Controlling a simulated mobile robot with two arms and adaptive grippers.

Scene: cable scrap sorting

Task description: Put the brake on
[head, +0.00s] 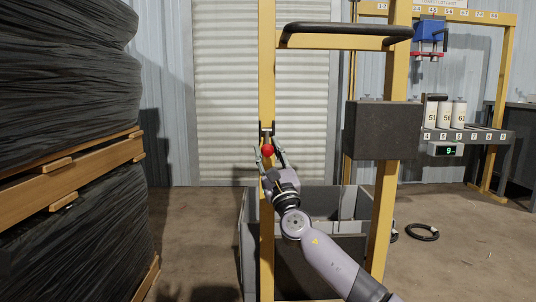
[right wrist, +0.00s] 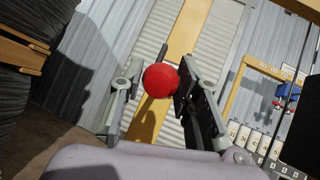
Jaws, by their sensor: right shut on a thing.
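A brake lever with a round red knob (head: 267,150) is mounted on the left yellow post (head: 267,90) of a cart frame. The red knob also shows in the right wrist view (right wrist: 160,80), with the dark lever rod rising behind it. My right gripper (head: 270,157) reaches up from below and is shut on the red knob, with one finger on each side. In the right wrist view the dark pad of the right finger lies against the knob. My left gripper is not in view.
The cart has a black handle (head: 345,30), a dark box (head: 383,130) on its right post and a grey bin (head: 345,205) below. Wrapped pallets (head: 70,170) stand close on the left. A yellow rack (head: 495,110) and a cable coil (head: 422,232) are at right.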

